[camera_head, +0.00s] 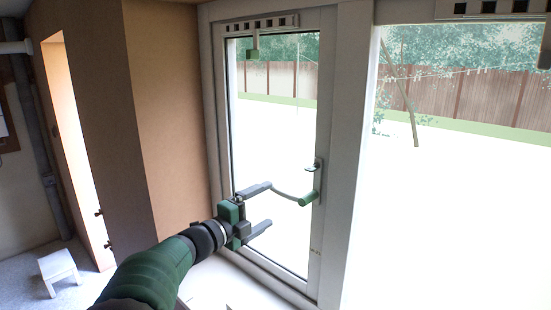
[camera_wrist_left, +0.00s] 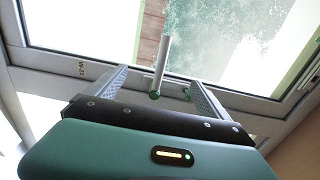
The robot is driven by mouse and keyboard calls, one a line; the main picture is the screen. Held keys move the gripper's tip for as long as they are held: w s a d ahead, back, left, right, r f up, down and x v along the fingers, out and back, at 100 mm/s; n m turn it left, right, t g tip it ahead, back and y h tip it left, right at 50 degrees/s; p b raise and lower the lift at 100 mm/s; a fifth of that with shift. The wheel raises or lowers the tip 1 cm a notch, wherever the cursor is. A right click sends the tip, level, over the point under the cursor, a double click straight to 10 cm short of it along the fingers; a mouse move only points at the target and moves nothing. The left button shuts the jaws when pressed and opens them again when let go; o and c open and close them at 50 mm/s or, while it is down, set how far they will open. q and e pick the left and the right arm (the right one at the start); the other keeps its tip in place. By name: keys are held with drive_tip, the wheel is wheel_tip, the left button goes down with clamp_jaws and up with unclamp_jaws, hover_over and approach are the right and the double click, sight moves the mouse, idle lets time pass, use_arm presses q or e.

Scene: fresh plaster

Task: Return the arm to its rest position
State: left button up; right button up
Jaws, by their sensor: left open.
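My left gripper (camera_head: 266,206) is open in the head view, at the end of my green arm that comes in from the lower left. It is in front of the lower part of the white-framed window (camera_head: 327,120), with nothing seen between its fingers. A curved grey handle with a green end (camera_head: 307,199) is on the window's right side, just right of the fingers. In the left wrist view my left gripper (camera_wrist_left: 160,80) shows both fingers spread. A grey rod with a green end (camera_wrist_left: 161,65) shows between them in the picture; I cannot tell its depth. My right gripper is not in view.
A tan wall panel (camera_head: 165,110) stands left of the window. A small white stool (camera_head: 58,268) is on the floor at the lower left, near a narrow bright opening (camera_head: 75,150). A slotted vent (camera_head: 262,25) with a green-tipped piece is at the window's top.

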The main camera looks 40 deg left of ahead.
use_arm(q)
drive_tip(key=shift+s, duration=1)
drive_tip(key=shift+w, duration=0.1)
